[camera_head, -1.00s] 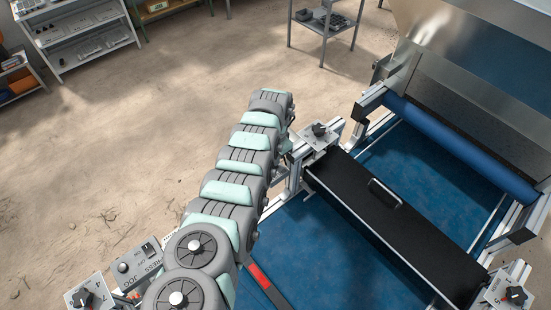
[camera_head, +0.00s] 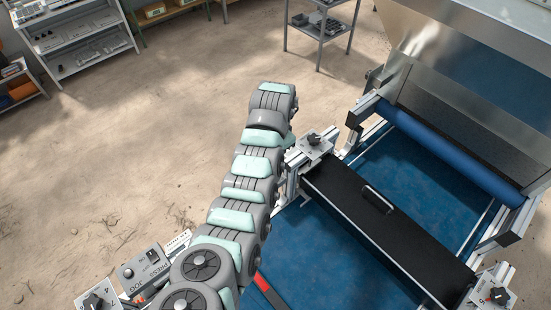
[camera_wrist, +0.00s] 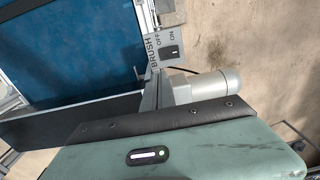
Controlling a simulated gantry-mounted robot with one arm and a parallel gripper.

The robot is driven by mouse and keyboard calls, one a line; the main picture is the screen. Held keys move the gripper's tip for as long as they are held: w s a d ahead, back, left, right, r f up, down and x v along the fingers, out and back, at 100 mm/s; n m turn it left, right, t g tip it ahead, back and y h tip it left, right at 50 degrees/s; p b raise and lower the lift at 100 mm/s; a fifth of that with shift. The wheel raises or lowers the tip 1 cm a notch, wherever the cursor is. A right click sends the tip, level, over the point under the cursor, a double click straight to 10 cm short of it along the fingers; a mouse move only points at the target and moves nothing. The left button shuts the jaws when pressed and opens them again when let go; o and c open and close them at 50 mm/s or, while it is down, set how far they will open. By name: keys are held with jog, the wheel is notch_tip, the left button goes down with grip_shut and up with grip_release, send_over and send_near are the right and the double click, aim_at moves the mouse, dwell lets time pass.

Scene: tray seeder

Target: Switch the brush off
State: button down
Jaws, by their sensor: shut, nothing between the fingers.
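The brush switch plate (camera_wrist: 168,49) is grey and shows in the wrist view, right of the blue belt. It carries the words BRUSH, OFF and ON beside a small dark switch (camera_wrist: 172,53). Which way the switch is set is too small to tell. I cannot make out this plate in the head view. In the head view my arm reaches up the picture along the machine's left side. My gripper's fingers show in neither view; the wrist view has only a teal and black part of my arm with a lit green light in front.
A grey motor-like cylinder (camera_wrist: 214,85) sits just below the switch plate. In the head view a black cover with a handle (camera_head: 378,199) spans the blue belt (camera_head: 407,165). Open sandy floor lies left.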

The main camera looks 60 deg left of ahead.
jog(key=shift+w+d+r+b, duration=0.1)
jog(key=shift+d+r+b, duration=0.1)
jog(key=shift+r, duration=0.65)
jog(key=shift+d+r+b, duration=0.15)
jog(key=shift+r+b, duration=0.05)
jog(key=shift+r, duration=0.6)
